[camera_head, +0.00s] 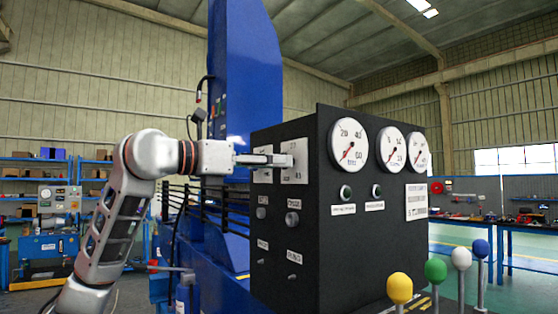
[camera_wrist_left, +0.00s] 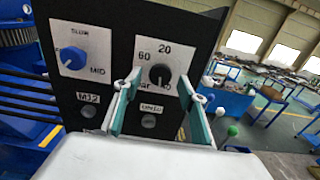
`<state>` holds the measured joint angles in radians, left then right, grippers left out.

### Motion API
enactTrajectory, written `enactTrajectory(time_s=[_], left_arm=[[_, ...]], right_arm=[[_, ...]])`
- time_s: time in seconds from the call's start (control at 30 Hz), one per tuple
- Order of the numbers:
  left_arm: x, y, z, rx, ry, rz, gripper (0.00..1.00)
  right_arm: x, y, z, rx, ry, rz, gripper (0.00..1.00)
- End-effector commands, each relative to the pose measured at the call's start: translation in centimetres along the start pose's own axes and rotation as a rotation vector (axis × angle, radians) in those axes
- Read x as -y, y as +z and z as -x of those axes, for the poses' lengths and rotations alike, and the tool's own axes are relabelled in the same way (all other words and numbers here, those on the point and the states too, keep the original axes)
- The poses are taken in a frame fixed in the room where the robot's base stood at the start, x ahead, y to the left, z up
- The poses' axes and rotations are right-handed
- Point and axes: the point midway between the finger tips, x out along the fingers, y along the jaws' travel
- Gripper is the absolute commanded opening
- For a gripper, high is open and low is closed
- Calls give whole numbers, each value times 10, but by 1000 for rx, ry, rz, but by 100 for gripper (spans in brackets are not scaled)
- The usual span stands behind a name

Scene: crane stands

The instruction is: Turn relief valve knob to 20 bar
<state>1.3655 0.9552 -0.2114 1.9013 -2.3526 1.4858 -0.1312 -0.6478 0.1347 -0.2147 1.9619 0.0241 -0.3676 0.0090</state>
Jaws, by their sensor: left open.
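In the left wrist view a black knob (camera_wrist_left: 160,75) sits on a white plate marked 60, 20 and bar, on the side of a black panel box. My left gripper (camera_wrist_left: 159,80) is open, its two teal-padded fingers at either side of the knob in that view. I cannot tell whether they touch it. In the head view my left gripper (camera_head: 280,160) reaches from the left to the white plate (camera_head: 299,172) on the box side, and its fingers hide the knob. The knob's exact setting is too small to read. My right gripper is out of view.
A blue knob (camera_wrist_left: 73,58) on a plate marked SLOW and MID sits left of the black knob. The black box (camera_head: 330,240) carries round gauges (camera_head: 348,144) on its front. Yellow (camera_head: 400,288) and green (camera_head: 435,270) ball-topped levers stand before it. A blue column (camera_head: 245,80) rises behind.

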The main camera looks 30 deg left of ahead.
Motion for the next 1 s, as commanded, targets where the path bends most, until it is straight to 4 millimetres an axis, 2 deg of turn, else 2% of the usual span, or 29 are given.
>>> enactTrajectory(time_s=[0.2, 0.5, 0.63, 0.67, 1.0], left_arm=[[0, 1, -18, 1, 0, 1, 41], [0, 0, -20, 0, 1, 0, 41], [0, 0, -20, 0, 1, 0, 7], [0, 0, -20, 0, 1, 0, 4], [0, 0, -20, 0, 1, 30, 4]], right_arm=[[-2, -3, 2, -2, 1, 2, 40], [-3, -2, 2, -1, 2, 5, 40], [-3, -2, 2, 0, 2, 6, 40], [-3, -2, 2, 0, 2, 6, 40], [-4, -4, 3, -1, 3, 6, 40]])
